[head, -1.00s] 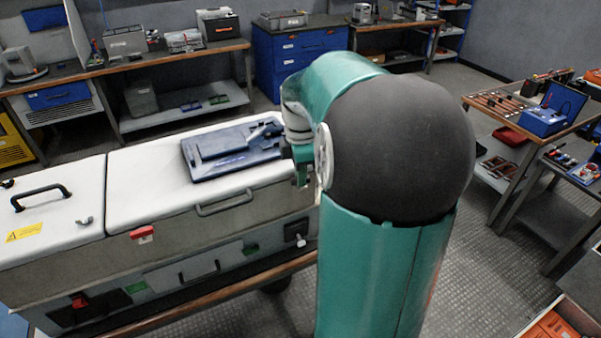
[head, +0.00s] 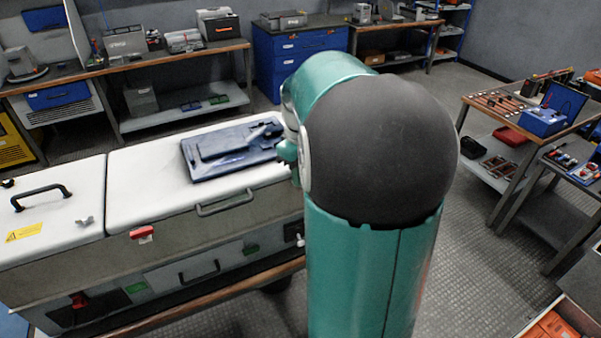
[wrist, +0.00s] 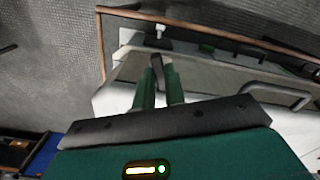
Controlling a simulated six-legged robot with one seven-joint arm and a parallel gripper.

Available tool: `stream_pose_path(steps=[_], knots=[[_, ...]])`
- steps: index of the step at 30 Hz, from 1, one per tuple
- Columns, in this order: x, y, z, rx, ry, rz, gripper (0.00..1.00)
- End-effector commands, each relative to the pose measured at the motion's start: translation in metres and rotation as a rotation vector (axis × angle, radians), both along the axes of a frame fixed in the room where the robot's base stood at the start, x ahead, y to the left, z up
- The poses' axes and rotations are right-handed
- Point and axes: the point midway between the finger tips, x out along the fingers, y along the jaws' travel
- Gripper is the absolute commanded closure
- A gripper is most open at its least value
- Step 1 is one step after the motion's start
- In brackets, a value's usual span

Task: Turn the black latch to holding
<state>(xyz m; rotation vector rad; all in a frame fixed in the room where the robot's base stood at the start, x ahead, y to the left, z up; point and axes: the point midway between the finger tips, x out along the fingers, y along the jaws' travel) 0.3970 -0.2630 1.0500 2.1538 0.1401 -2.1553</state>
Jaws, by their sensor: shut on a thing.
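The black latch (wrist: 156,64) shows in the wrist view as a dark narrow piece between the two green fingers of my gripper (wrist: 159,76). The fingers are shut on it at the edge of the white-lidded case. In the head view the latch is hidden behind my arm, and the fingertips are hidden too. The white-lidded case (head: 165,252) stands on the bench at the left, with a red latch (head: 142,233) on its front edge. I cannot read any latch marking.
A dark blue folder-like case (head: 225,160) lies on the lid. A lid handle (head: 225,203) stands out at the front; it also shows in the wrist view (wrist: 277,94). A white knob (wrist: 160,30) is on the lower front. Workbenches line the back and right; open floor lies right of my arm.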

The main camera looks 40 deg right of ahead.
Motion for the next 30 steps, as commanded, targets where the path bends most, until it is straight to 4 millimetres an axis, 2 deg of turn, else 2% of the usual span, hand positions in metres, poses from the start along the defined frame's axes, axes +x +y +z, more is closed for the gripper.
stream_pose_path(steps=[6,15,30], knots=[[0.0009,0.0001,0.0019,-0.002,-0.003,-0.180,1.00],[0.0008,-0.0002,0.0020,-0.002,-0.004,-0.346,1.00],[0.0010,-0.0002,0.0022,-0.002,-0.005,-0.401,1.00]])
